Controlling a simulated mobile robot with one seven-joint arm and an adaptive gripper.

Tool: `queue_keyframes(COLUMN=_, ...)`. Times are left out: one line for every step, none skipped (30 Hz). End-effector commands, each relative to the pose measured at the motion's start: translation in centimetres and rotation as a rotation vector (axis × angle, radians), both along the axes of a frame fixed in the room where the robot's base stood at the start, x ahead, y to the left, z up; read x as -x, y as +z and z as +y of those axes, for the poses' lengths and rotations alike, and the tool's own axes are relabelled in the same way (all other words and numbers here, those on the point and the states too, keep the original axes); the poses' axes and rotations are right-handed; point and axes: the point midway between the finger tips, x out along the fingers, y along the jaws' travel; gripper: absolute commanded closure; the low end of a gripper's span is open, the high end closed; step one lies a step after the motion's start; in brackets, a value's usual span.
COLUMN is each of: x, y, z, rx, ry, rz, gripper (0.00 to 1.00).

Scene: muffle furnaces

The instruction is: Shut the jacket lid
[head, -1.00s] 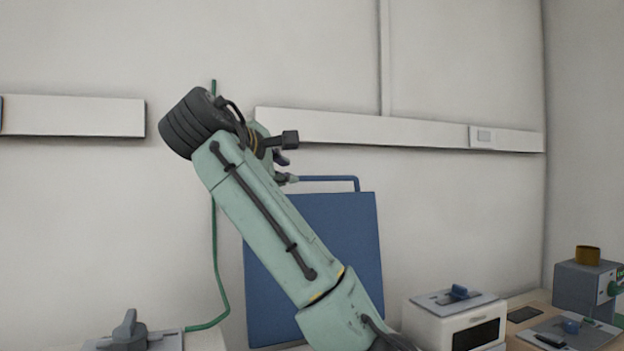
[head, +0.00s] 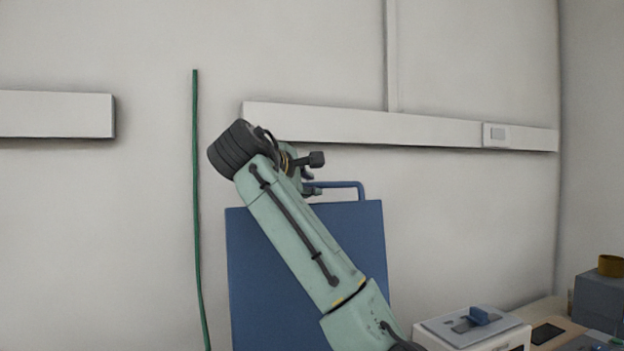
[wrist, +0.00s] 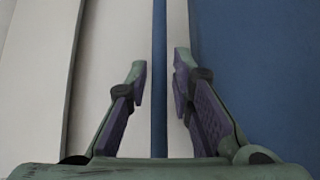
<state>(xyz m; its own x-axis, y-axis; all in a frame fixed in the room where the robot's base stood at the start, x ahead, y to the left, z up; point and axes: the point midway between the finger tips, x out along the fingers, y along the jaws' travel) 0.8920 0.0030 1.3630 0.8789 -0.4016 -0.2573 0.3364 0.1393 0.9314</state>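The jacket lid (head: 275,290) is a blue panel standing raised against the wall, with a blue bar handle (head: 340,184) along its top. In the wrist view, the handle (wrist: 159,40) runs as a thin blue strip between my fingers, and the lid's broad blue face (wrist: 260,70) fills the right side. My gripper (wrist: 161,75) is open, with purple-padded fingers on either side of the strip and a visible gap to each. In the head view, my gripper (head: 308,187) is at the handle's left part, mostly hidden behind my arm. Whether it touches the handle cannot be told there.
A white furnace box (head: 475,330) with a grey top and blue knob stands at the lower right. A grey device (head: 600,292) with a brass-coloured ring is farther right. A green hose (head: 198,220) runs up the wall left of the lid. The wall around the handle is mostly clear.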

Motion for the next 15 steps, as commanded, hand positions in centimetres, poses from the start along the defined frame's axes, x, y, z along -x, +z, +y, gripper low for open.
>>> queue_keyframes(x=-0.7, y=0.0, z=-0.4, rx=-0.001, ry=-0.002, rz=0.001, gripper=0.79)
queue_keyframes(x=-1.1, y=-0.1, z=-0.5, rx=-0.002, ry=-0.002, rz=0.002, gripper=0.79)
queue_keyframes(x=-1.5, y=-0.2, z=-0.7, rx=-0.001, ry=-0.001, rz=0.001, gripper=0.79)
queue_keyframes(x=-1.7, y=-0.3, z=-0.8, rx=-0.001, ry=-0.001, rz=0.001, gripper=0.79)
queue_keyframes(x=-1.9, y=-0.4, z=-0.9, rx=-0.001, ry=-0.001, rz=0.000, gripper=0.79)
queue_keyframes(x=-2.2, y=-0.5, z=-1.0, rx=-0.001, ry=0.000, rz=0.000, gripper=0.79)
queue_keyframes(x=-2.3, y=-0.5, z=-1.1, rx=-0.001, ry=0.000, rz=0.000, gripper=0.79)
queue_keyframes(x=-2.4, y=-0.6, z=-1.1, rx=-0.001, ry=0.000, rz=-0.001, gripper=0.79)
queue_keyframes(x=-2.5, y=-0.6, z=-1.1, rx=-0.001, ry=0.000, rz=-0.001, gripper=0.79)
queue_keyframes(x=-2.5, y=-0.7, z=-1.2, rx=-0.001, ry=0.000, rz=-0.001, gripper=0.79)
queue_keyframes(x=-2.5, y=-0.7, z=-1.2, rx=-0.001, ry=0.000, rz=-0.001, gripper=0.79)
queue_keyframes(x=-2.5, y=-0.7, z=-1.2, rx=-0.001, ry=0.000, rz=-0.001, gripper=0.79)
queue_keyframes(x=-2.5, y=-0.7, z=-1.2, rx=-0.001, ry=0.000, rz=-0.001, gripper=0.79)
queue_keyframes(x=-2.5, y=-0.7, z=-1.2, rx=-0.001, ry=0.000, rz=-0.001, gripper=0.79)
queue_keyframes(x=-2.5, y=-0.7, z=-1.2, rx=-0.001, ry=0.000, rz=-0.001, gripper=0.79)
